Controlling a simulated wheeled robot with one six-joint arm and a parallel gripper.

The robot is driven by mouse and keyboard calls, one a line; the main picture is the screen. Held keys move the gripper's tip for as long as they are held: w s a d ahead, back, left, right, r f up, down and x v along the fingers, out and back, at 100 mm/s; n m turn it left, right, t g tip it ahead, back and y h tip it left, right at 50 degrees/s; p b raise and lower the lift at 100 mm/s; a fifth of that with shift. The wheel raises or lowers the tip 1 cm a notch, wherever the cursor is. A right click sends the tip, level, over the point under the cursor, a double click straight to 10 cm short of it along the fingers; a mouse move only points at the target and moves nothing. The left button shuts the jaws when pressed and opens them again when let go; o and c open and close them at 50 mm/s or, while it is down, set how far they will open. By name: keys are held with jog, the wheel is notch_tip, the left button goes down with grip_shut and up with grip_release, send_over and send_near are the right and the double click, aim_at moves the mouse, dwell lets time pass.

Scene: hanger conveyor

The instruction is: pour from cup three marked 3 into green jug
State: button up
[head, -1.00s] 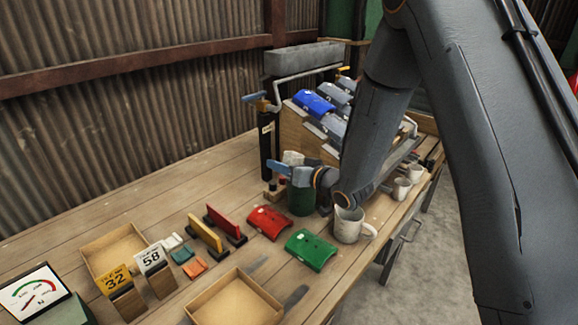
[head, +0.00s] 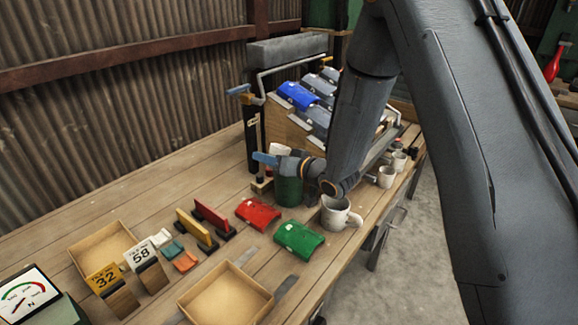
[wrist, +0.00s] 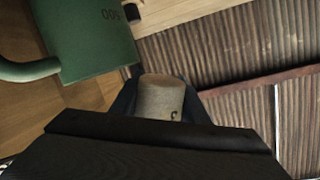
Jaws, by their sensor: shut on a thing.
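My gripper (head: 284,163) is shut on a pale grey cup (head: 280,149), just above and behind the green jug. In the wrist view the cup (wrist: 160,96) sits between the fingers, with a small dark mark partly visible that I cannot read for certain. Its mouth is hidden and I cannot tell its tilt or contents. The green jug (head: 288,191) stands on the bench below the gripper, its top partly covered. In the wrist view the jug (wrist: 92,40) fills the upper left, with its handle at the left edge and dark markings; the cup appears beside it.
A white mug (head: 338,212) stands close to the right of the jug; smaller mugs (head: 387,176) stand farther right. Red (head: 258,214) and green (head: 299,240) curved pieces lie in front. A rack with blue and grey pieces (head: 298,97) stands behind. Open trays (head: 226,294) are nearer.

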jog(key=shift+s+a+r+m+p, duration=0.15)
jog(key=shift+s+r+m+p, duration=0.1)
jog(key=shift+m+p, duration=0.7)
jog(key=shift+s+a+r+m+g+y+p, duration=0.1)
jog(key=shift+m+g+y+p, duration=0.25)
jog(key=shift+m+p, duration=0.35)
jog(key=shift+s+a+r+m+g+y+p, duration=0.1)
jog(key=shift+m+g+y+p, duration=0.2)
jog(key=shift+m+p, duration=0.3)
dwell(1.2)
jog(key=shift+m+g+p, duration=0.45)
jog(key=shift+m+p, duration=0.05)
jog(key=shift+m, duration=0.55)
dwell(0.3)
jog(key=shift+f, duration=0.1)
dwell(0.6)
jog(key=shift+m+y, duration=0.35)
jog(key=shift+m, duration=0.15)
jog(key=shift+f+m, duration=0.1)
jog(key=shift+m, duration=0.3)
dwell(0.6)
